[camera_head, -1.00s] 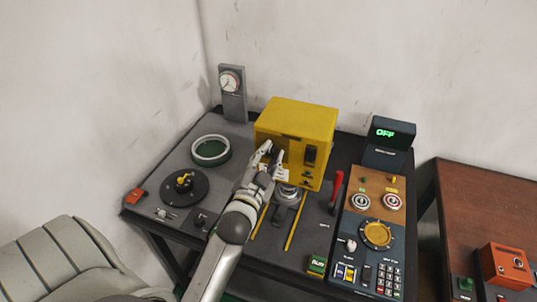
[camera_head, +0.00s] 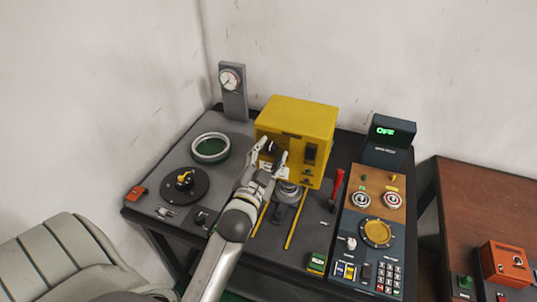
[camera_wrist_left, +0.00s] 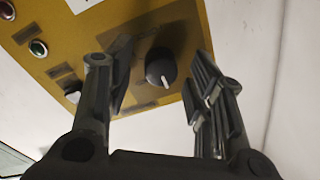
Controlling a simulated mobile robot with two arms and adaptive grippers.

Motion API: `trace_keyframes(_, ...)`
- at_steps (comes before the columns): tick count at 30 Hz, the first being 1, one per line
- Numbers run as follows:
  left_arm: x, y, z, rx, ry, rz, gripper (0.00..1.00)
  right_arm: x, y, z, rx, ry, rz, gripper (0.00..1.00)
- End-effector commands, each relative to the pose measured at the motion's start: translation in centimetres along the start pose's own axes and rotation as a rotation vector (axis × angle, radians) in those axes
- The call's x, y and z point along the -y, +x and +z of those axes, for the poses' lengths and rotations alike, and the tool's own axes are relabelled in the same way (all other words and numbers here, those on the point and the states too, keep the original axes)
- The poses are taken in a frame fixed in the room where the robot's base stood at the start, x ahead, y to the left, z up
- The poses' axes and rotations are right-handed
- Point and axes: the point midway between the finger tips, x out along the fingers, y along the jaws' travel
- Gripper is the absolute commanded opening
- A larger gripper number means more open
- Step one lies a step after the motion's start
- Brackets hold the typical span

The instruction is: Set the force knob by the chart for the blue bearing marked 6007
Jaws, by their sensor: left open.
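The force knob is probably the black round knob (camera_head: 272,147) on the front of the yellow box (camera_head: 298,112). In the left wrist view the knob (camera_wrist_left: 160,68) shows a short white pointer line directed to the lower right of the picture. My left gripper (camera_head: 273,151) is open in front of the knob. In the left wrist view its fingers (camera_wrist_left: 155,85) stand on either side of the knob, apart from it. A white label (camera_head: 265,166) is on the box front, too small to read. I cannot make out a blue bearing marked 6007. My right gripper is not in view.
A red lever (camera_head: 337,187) and a control panel (camera_head: 377,212) with dials and keypad stand to the right. A display (camera_head: 385,131) reads OFF. A gauge (camera_head: 230,80) stands at the back. A ring-shaped dish (camera_head: 210,149) and a black turntable (camera_head: 184,186) lie left.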

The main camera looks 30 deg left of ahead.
Motion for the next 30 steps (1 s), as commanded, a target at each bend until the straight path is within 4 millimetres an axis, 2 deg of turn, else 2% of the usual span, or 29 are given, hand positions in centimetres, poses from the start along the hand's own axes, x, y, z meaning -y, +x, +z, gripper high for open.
trace_keyframes(7,0.0,-1.1,0.0,0.000,0.001,0.000,0.49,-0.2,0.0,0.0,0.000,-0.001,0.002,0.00)
trace_keyframes(15,0.0,-5.0,0.1,0.002,0.000,0.001,0.49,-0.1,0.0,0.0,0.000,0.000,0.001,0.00)
trace_keyframes(21,-0.1,-7.0,0.1,0.001,0.000,0.001,0.49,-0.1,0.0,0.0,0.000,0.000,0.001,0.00)
trace_keyframes(30,0.0,-7.5,0.0,0.000,0.000,0.000,0.49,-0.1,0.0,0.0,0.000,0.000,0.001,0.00)
